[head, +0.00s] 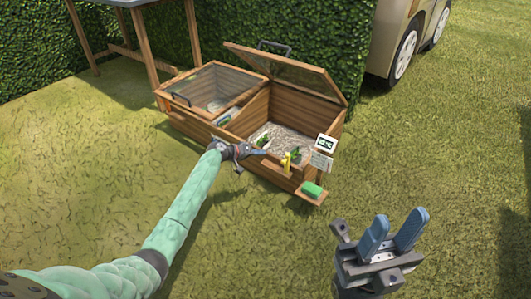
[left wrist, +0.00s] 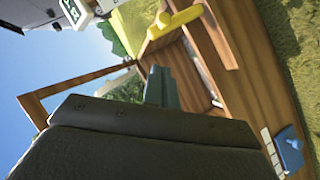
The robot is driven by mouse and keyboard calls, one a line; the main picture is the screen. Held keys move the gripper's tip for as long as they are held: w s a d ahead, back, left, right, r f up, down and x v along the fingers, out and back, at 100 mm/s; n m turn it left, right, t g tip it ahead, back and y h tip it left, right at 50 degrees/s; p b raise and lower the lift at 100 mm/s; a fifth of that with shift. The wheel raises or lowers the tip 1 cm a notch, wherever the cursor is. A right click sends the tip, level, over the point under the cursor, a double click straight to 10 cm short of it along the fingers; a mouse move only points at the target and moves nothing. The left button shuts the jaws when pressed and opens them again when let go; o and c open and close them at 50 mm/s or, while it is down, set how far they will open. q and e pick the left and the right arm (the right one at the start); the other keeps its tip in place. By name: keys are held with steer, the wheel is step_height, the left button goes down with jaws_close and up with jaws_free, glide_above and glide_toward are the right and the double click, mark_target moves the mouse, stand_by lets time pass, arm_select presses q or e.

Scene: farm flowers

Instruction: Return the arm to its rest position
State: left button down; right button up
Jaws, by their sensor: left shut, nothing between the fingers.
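My left arm reaches out over the grass to the wooden cold frame (head: 225,129). My left gripper (head: 257,151) is at its front wall, near the middle, shut and empty. In the left wrist view its fingers (left wrist: 161,88) are together, with the wooden box behind them. My right gripper (head: 392,234) is low at the right over the grass, open and empty, its two blue fingers apart and pointing up.
The cold frame's right lid (head: 300,72) stands raised; the left lid (head: 203,84) is down. Small plants are inside. A yellow tool (head: 286,161), a green block (head: 312,189) and a small display (head: 326,143) are at its front right. A table stands behind left. Grass in front is clear.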

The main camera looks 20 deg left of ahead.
arm_select(q)
steer(key=shift+p+v, duration=0.55)
steer(key=shift+v, duration=2.1)
